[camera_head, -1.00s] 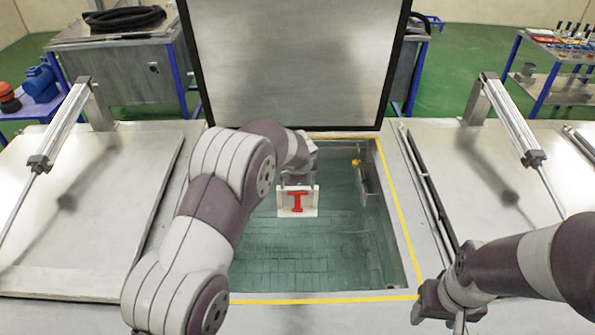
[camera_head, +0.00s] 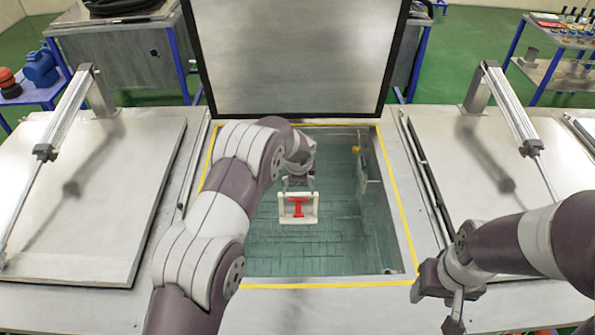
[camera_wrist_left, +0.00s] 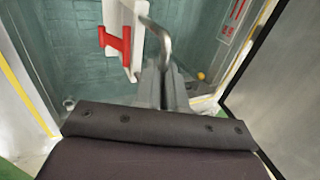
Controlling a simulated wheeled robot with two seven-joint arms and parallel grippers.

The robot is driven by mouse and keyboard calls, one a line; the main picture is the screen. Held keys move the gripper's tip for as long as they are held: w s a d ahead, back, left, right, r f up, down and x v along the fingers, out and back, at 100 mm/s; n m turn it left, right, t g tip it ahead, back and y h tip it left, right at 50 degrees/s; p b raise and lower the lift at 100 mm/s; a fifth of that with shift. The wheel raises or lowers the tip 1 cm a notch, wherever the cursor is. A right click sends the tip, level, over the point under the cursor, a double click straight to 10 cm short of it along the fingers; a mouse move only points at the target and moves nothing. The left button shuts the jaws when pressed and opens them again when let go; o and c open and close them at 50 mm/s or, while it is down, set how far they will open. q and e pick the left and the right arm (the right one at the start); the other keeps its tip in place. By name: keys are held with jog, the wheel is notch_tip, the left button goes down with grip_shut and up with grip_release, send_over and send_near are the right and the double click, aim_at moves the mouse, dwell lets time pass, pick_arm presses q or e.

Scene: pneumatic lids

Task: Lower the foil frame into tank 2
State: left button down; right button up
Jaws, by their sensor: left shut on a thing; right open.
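The foil frame (camera_head: 283,216) is a small white frame with a red T-shaped piece in it. It hangs over the open middle tank (camera_head: 262,268), which has teal walls and a yellow border line; I take this for tank 2. My left gripper (camera_head: 297,184) is shut on the frame's handle, partly hidden by my arm. In the left wrist view the frame (camera_wrist_left: 136,48) and its bent metal handle (camera_wrist_left: 158,38) show beyond the fingers (camera_wrist_left: 165,88). How deep the frame sits is hard to tell. My right gripper (camera_head: 455,312) is open and empty, right of the tank.
The middle tank's lid (camera_head: 295,60) stands raised behind the opening. Closed lids with pneumatic cylinders lie at the left (camera_head: 95,190) and right (camera_head: 480,170). A yellow knob (camera_head: 356,149) and bracket are on the tank's far right wall. Open room surrounds the frame inside the tank.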

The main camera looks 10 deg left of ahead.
pick_arm(q)
notch_tip(320, 180, down, 23)
jog(key=b, duration=1.7)
jog(key=shift+r, duration=0.2)
jog(key=shift+f+b, duration=0.6)
jog(key=shift+f, duration=0.1)
jog(key=c, duration=1.1)
grip_release()
jog(key=shift+c, duration=0.2)
jog(key=shift+r, duration=0.1)
